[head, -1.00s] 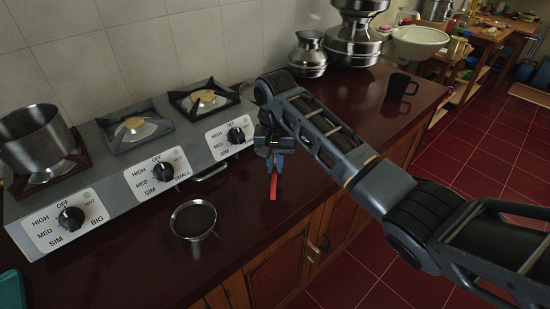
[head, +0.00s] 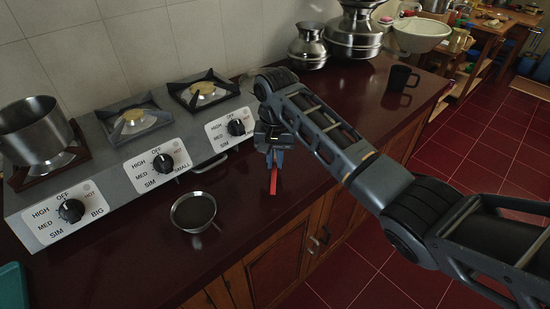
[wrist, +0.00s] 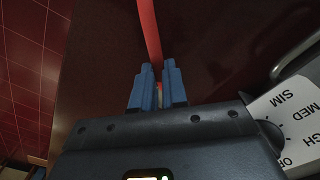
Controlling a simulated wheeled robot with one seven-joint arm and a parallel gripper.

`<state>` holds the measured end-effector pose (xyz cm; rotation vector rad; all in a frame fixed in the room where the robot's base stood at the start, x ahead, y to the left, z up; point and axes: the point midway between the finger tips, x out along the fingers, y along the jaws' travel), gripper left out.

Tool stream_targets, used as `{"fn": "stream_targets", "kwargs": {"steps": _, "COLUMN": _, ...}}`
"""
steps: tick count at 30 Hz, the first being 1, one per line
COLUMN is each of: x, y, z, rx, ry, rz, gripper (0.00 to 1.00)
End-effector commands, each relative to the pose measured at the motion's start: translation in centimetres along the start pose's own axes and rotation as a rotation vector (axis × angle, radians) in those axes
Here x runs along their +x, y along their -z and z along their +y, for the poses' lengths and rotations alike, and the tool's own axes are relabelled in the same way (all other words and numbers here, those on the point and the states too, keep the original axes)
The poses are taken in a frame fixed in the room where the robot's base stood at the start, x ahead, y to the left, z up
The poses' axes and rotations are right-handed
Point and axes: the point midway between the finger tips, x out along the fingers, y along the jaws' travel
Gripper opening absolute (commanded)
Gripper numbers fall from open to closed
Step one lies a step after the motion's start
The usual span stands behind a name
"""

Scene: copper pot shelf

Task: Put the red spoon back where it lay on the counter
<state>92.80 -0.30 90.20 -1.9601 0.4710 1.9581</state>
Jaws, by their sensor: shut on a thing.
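The red spoon (head: 273,181) is a narrow red strip below my gripper (head: 275,155) in the head view. In the wrist view the red spoon (wrist: 149,28) runs from between the blue fingertips of my gripper (wrist: 159,75) to the top edge of the picture. My gripper is shut on it. The spoon's far end is outside the wrist view. The dark red counter (head: 240,200) lies beneath. I cannot tell whether the spoon touches the counter.
A small metal bowl (head: 193,211) stands on the counter to the left of the spoon. The stove (head: 118,160) with a pot (head: 36,133) is behind it. A black mug (head: 400,79) and metal vessels (head: 355,30) stand farther back. The counter's front edge is close on the right.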

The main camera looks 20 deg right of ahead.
Motion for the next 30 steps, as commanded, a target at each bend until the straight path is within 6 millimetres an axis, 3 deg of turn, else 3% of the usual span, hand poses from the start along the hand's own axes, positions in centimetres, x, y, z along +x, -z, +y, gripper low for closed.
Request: {"fn": "stream_targets", "kwargs": {"steps": 30, "x": 0.91, "y": 0.00, "z": 0.00, "rx": 0.000, "ry": 0.000, "rz": 0.000, "gripper": 0.00}}
